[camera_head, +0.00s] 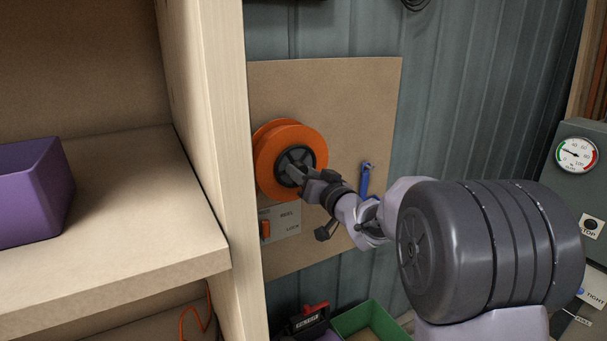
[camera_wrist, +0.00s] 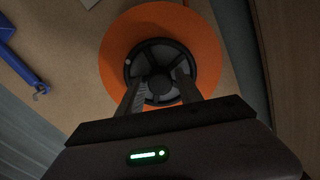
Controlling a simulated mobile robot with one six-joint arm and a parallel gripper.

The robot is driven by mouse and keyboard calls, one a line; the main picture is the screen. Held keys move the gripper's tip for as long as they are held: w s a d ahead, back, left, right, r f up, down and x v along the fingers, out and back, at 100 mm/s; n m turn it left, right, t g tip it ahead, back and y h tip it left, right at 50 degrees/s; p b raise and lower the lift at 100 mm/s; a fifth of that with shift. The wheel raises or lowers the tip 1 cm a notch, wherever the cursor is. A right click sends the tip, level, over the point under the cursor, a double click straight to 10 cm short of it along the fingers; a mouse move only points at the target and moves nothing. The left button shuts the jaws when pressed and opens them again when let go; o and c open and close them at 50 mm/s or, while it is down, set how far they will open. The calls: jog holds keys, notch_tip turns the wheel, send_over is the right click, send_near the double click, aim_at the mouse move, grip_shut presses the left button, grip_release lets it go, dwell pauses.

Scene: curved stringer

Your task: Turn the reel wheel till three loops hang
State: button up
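The orange reel wheel (camera_head: 290,140) is mounted on a brown board, with a black spoked hub in its middle. In the wrist view the reel wheel (camera_wrist: 118,60) faces me, and a small pale knob sits on the hub's left rim. My gripper (camera_head: 292,174) reaches the hub from the right. In the wrist view my gripper (camera_wrist: 159,80) has its fingers apart, with both tips over the hub and the hub's centre between them. I cannot tell whether they touch it. A grey plate labelled REEL LOCK (camera_head: 286,221) with an orange lever sits below the wheel. No hanging loops are clearly visible.
A wooden shelf unit (camera_head: 230,120) stands close on the left, holding a purple bin (camera_head: 30,190). A blue bracket (camera_head: 366,178) is right of the reel. A green crate (camera_head: 372,318) lies below. A grey gauge cabinet (camera_head: 570,190) stands far right.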

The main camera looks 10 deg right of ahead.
grip_shut()
jog(key=shift+n+b, duration=0.4)
jog(key=shift+b, duration=0.05)
jog(key=shift+d+r+n+b, duration=0.1)
jog(key=shift+n+b, duration=3.05)
jog(key=shift+n, duration=2.85)
jog(key=shift+d+n+b, duration=0.1)
jog(key=shift+n+b, duration=3.05)
jog(key=shift+n, duration=2.85)
